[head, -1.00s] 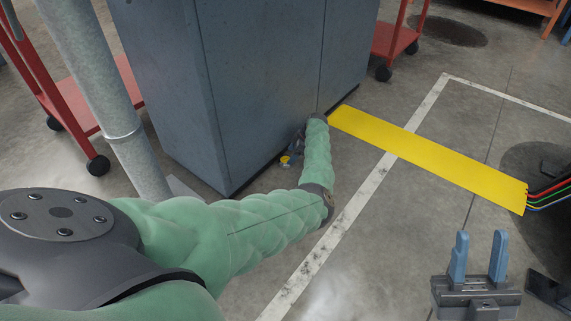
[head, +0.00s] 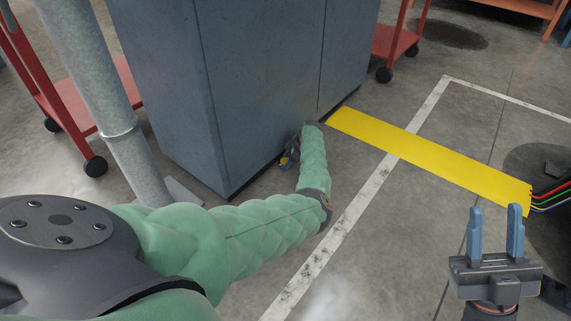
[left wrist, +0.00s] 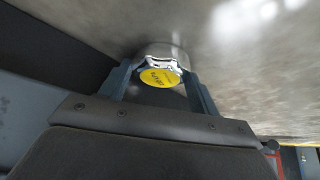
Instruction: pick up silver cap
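The silver cap (left wrist: 160,52) is a short shiny piece with a yellow round label, lying on the concrete floor. In the left wrist view it sits between the tips of my left gripper's (left wrist: 157,72) blue fingers, which are apart, one at each side. I cannot tell whether they touch it. In the head view my left gripper (head: 289,156) is low beside the grey cabinet, and a small yellow spot (head: 284,161) shows there; the rest is hidden. My right gripper (head: 495,210) is open and empty at the lower right.
The grey cabinet (head: 215,100) stands close beside my left gripper. A yellow floor strip (head: 430,160) runs right from it. Floor around the white line (head: 345,225) is clear.

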